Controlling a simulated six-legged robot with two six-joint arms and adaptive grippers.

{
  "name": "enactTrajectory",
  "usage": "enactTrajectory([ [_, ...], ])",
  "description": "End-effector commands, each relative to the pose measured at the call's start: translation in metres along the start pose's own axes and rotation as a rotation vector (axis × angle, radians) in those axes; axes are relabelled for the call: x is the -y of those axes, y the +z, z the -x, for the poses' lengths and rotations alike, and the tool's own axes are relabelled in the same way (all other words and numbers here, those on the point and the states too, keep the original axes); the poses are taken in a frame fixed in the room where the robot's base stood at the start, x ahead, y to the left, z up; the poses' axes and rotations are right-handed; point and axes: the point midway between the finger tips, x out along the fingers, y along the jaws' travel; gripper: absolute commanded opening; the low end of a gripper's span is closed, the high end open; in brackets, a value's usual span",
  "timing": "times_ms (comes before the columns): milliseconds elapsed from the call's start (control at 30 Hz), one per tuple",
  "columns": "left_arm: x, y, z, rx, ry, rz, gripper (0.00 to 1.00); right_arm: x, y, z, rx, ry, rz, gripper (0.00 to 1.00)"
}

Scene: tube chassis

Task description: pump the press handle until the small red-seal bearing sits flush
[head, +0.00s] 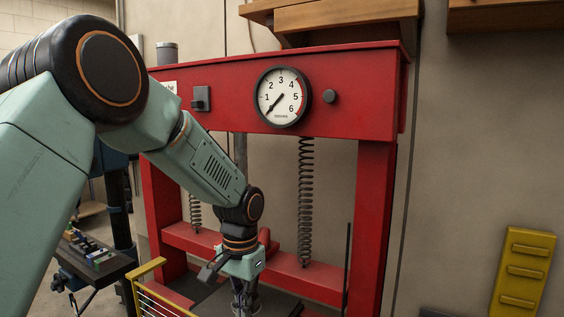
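The red press (330,93) stands ahead, with a round dial gauge (283,97) on its top beam. The gauge needle points to the lower left, below the 1. Two coil springs (306,200) hang between the top beam and a lower red crossbeam. A thin dark upright rod (347,272) stands at the right post; I cannot tell if it is the press handle. My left arm crosses in front of the press. My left gripper (244,300) points down at the bottom edge, its fingers partly cut off. The small red-seal bearing is not visible. My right gripper is out of view.
A yellow-framed wire rack (150,270) is at bottom left, close to my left gripper. A small bench with parts (95,255) stands further left. A yellow slotted piece (525,270) is at the lower right. Wooden shelves (345,18) hang above the press.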

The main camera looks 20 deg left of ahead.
Motion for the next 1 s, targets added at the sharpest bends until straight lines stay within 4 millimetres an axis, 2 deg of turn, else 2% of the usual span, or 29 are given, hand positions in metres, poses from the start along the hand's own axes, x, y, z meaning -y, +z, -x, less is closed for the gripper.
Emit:
enactTrajectory([
  [167, 0.0, 0.001, 0.004, 0.001, 0.001, 0.0, 0.0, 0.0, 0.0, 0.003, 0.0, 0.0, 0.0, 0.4],
  [700, 0.0, 0.0, 0.067, -0.002, 0.0, 0.0, 0.0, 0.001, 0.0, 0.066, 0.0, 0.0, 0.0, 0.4],
  [1000, 0.0, -0.001, 0.103, -0.003, -0.001, 0.001, 0.0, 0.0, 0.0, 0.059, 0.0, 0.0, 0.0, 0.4],
])
